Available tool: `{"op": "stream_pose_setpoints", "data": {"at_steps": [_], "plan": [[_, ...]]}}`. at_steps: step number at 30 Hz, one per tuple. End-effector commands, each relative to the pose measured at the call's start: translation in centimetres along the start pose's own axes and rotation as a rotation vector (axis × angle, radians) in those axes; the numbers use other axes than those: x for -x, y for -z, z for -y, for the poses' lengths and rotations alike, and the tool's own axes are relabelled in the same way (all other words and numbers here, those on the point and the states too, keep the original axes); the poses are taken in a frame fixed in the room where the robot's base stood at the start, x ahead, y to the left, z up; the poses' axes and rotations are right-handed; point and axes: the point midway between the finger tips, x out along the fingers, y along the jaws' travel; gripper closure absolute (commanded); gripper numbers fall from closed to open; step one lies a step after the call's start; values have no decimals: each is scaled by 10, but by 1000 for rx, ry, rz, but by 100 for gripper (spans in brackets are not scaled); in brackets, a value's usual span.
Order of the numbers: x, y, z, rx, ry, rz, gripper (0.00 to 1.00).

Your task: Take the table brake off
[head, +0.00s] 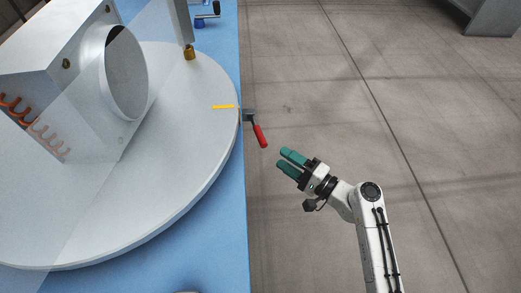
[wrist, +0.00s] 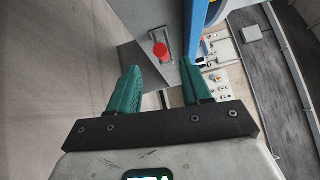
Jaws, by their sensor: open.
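The table brake is a small lever with a red handle (head: 260,136) and a dark grey head at the right rim of the round table (head: 185,190). In the wrist view the red handle (wrist: 161,51) shows end-on, ahead of my fingers and between them. My gripper (head: 287,160) has green fingers and is open and empty. It is to the lower right of the red handle in the head view, apart from it. In the wrist view the gripper (wrist: 158,85) has a clear gap between its fingertips.
A yellow mark (head: 223,106) lies on the table beside the lever. A metal housing (head: 75,85) with a round opening stands on the table. A blue surface (head: 225,235) lies under the table. A control panel (wrist: 228,72) shows at right. The grey floor (head: 330,100) is open.

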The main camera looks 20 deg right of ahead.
Motion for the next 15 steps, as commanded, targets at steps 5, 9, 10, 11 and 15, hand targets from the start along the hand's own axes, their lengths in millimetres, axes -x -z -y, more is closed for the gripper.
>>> {"op": "stream_pose_setpoints", "data": {"at_steps": [5,9,10,11,15], "plan": [[-3,13,-7,-53,52,-38,52],[-15,14,-5,-57,59,-39,52],[-19,14,-5,-57,59,-39,52],[-23,15,-5,-57,58,-39,52],[-49,15,-3,-56,58,-37,52]]}}
